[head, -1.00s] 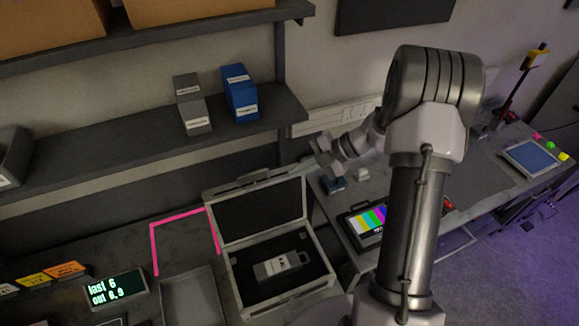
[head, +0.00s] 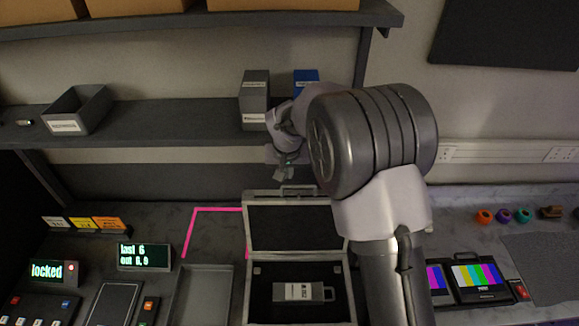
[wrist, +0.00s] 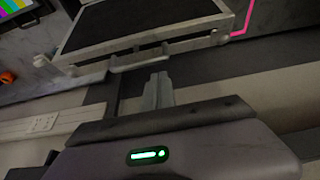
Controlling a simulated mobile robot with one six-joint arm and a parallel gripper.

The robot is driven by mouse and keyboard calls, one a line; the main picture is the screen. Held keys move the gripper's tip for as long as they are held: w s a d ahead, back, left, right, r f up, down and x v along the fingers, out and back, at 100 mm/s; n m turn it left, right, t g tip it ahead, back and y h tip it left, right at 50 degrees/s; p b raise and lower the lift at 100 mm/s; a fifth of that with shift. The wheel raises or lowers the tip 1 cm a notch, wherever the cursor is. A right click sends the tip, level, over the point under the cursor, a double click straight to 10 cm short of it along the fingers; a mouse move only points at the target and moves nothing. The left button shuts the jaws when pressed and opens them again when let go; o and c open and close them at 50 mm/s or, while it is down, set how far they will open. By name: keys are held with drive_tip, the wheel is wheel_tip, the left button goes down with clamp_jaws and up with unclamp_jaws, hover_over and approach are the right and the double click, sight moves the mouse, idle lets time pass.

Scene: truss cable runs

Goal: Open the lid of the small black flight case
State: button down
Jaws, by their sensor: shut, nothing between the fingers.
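The small flight case (head: 250,275) stands open on the bench in the head view, with a black lining and pale metal edges. Its lid (head: 293,228) is raised and leans back, with a handle at its top edge. A grey labelled device (head: 298,292) lies in the black base. My gripper (head: 288,172) is above and behind the raised lid, apart from it in the head view. In the wrist view my gripper (wrist: 158,85) is shut and empty, pointing towards the lid's handle (wrist: 140,62); the exact gap is hard to tell.
A shelf (head: 190,140) behind the case carries a grey box (head: 255,98), a blue box (head: 306,80) and an open bin (head: 78,110). A grey tray (head: 205,295) and pink tape outline (head: 215,210) lie left of the case. A colour-bar monitor (head: 478,277) stands right.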

sight(288, 192)
drive_tip(key=shift+x, duration=1.95)
drive_tip(key=shift+d, duration=0.1)
drive_tip(key=shift+s, duration=0.1)
drive_tip(key=s+b, duration=0.2)
drive_tip(key=s+r+b, duration=0.1)
drive_tip(key=s+b, duration=0.1)
drive_tip(key=s, duration=0.1)
drive_tip(key=shift+s, duration=0.35)
drive_tip(key=shift+r, duration=0.1)
